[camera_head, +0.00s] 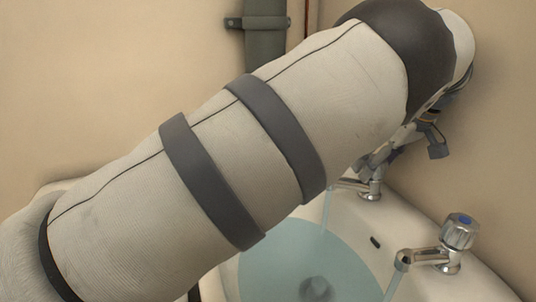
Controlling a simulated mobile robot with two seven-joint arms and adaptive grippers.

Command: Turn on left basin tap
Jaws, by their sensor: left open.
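The left basin tap (371,188) is chrome and sits at the back of the white basin. Its spout points left, and its upper part is hidden behind my left gripper and arm. A thin pale stream of water falls from its spout. My left gripper (402,148) is open, above and close around the top of this tap. One dark fingertip shows on the right. I cannot tell whether the fingers touch the tap handle. My right gripper is out of view.
The white basin (482,282) holds bluish water. A right tap (458,234) with a blue-marked chrome knob stands at lower right, with a pale stream below its spout. A grey pipe (265,40) runs down the beige wall. My arm covers the middle.

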